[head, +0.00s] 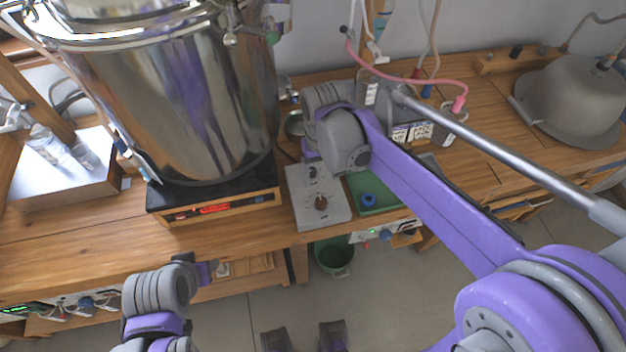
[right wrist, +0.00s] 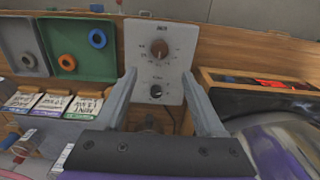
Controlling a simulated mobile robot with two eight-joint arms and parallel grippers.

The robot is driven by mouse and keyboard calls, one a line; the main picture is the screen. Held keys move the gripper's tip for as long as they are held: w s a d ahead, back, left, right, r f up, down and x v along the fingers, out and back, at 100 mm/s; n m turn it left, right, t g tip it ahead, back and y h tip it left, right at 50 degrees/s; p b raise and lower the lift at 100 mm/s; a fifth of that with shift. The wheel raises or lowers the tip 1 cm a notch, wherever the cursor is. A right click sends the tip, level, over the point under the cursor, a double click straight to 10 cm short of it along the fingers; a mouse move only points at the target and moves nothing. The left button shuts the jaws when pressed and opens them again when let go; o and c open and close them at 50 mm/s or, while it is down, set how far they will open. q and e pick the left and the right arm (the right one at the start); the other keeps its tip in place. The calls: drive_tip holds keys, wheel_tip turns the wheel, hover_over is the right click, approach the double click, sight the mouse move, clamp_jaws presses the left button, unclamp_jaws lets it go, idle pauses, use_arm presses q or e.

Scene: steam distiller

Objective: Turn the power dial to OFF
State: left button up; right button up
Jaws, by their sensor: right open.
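A light grey control panel (head: 333,208) lies on the bench, right of the steel boiler. It carries a brown dial (head: 321,203) near its front and a smaller black knob (head: 312,172) behind. In the right wrist view the brown dial (right wrist: 159,49) has small marks around it; I cannot read its setting. The black knob (right wrist: 156,91) shows between the fingers of my right gripper (right wrist: 163,88). This gripper is open and empty, above the panel's rear part; the brown dial lies beyond its fingertips. Of my left arm, the end (head: 203,272) shows low left; its jaws are unclear.
The large steel boiler (head: 190,100) on its black-topped stand is close left of the panel. A green tray (head: 385,196) with a blue ring is close right. Label cards (right wrist: 50,103) stand beside it. A grey dome (head: 575,100) is far right.

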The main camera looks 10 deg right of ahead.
sight(321, 201)
drive_tip(key=f, duration=0.7)
drive_tip(key=f+b, duration=0.1)
drive_tip(key=f, duration=0.2)
drive_tip(key=shift+s+f, duration=0.25)
clamp_jaws()
